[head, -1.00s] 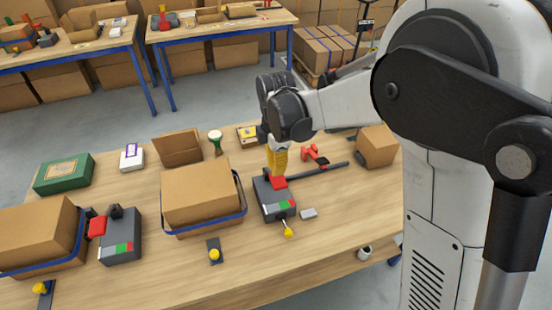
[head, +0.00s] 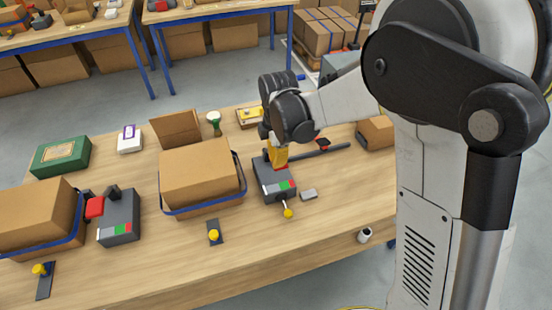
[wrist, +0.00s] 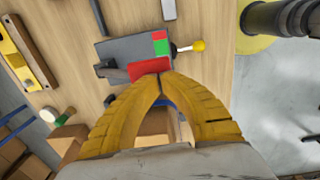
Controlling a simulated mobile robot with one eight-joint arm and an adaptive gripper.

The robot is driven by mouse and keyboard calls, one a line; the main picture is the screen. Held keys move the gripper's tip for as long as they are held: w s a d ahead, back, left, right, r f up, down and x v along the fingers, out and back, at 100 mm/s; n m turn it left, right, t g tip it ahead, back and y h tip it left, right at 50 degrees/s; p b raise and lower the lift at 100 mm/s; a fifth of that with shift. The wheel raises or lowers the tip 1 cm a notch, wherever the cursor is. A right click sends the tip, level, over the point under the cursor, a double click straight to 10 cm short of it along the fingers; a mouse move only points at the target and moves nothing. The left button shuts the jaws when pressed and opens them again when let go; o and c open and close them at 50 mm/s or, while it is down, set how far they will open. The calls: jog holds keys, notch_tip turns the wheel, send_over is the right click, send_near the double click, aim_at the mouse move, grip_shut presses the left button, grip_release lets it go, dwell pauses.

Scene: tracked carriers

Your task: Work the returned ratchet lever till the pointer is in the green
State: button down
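The grey ratchet unit (head: 268,187) stands right of the middle carton, and also shows in the wrist view (wrist: 125,50). Its red lever grip (wrist: 150,68) lies at its near side in the wrist view and is mostly hidden in the head view. My gripper's yellow fingers (wrist: 162,76) come together at the tips, against or just over the grip's edge; contact is unclear. In the head view my gripper (head: 278,162) is low over the unit. The green and red scale (wrist: 161,42) is visible; the pointer's position on it cannot be read. A yellow knob (wrist: 198,46) sticks out beside the scale.
A second grey unit (head: 120,222) with a red grip stands at left beside a blue-strapped carton (head: 35,218). The middle carton (head: 195,173) has a blue strap. A small grey block (head: 309,194) lies close right of the ratchet unit.

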notch_tip(320, 180, down, 7)
jog(key=s+t+y+b, duration=0.1)
jog(key=s+t+b, duration=0.1)
jog(key=b, duration=0.4)
jog(key=shift+s+d+r+t, duration=0.2)
jog(key=shift+s+d+t, duration=0.2)
jog(key=shift+t, duration=0.4)
